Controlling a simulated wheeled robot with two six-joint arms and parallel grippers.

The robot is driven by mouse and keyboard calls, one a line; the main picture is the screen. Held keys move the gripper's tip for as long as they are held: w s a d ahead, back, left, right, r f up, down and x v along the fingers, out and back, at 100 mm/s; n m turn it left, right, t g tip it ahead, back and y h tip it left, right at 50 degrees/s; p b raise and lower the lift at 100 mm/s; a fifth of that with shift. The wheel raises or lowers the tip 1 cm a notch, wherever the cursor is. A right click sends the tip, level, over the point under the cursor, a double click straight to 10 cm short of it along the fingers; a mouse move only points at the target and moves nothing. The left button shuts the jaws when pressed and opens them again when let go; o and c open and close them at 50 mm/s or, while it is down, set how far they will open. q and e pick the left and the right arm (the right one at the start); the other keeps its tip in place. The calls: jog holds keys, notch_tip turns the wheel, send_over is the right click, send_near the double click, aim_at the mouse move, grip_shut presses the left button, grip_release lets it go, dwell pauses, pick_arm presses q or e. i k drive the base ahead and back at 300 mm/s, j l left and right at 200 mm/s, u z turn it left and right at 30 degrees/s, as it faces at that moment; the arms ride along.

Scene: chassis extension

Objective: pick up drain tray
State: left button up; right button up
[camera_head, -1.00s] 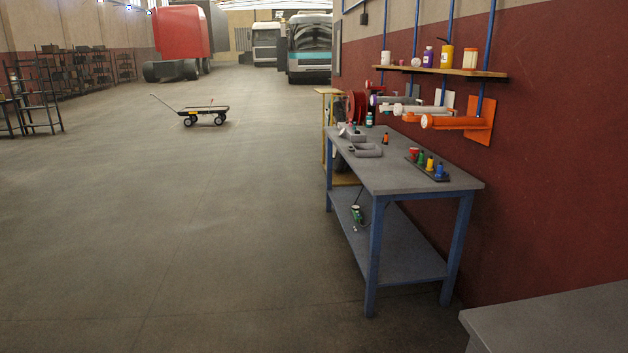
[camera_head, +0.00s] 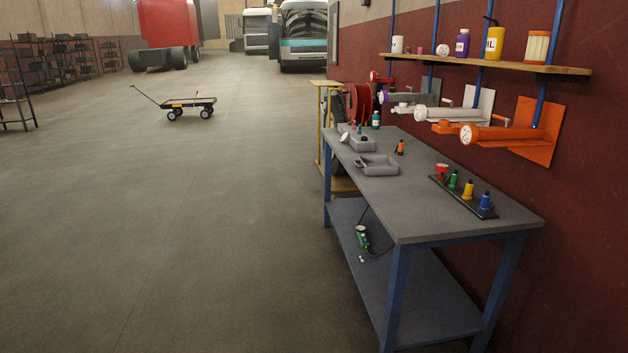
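A grey, shallow, open tray (camera_head: 379,165), which looks like the drain tray, lies on the grey top of the blue-legged workbench (camera_head: 430,205). It sits near the bench's left edge and looks empty. Just behind it is a second grey tray or box (camera_head: 357,140) with small items in or on it, including a pale round piece. I cannot tell for certain which of the two is the drain tray. Neither of my grippers shows in the head view.
A black strip with several coloured bottles (camera_head: 464,193) lies on the bench's right side. Orange and white wall-mounted tools (camera_head: 498,134) and a wooden shelf (camera_head: 490,63) project above the bench. A cart (camera_head: 188,107) stands far left. The floor (camera_head: 190,250) left of the bench is clear.

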aim_at(375, 165)
jog(key=i+z, duration=0.1)
jog(key=i, duration=0.55)
jog(key=i+j, duration=0.15)
jog(key=i, duration=0.5)
jog(key=i+z, duration=0.15)
jog(key=i, duration=0.55)
jog(key=j, duration=0.1)
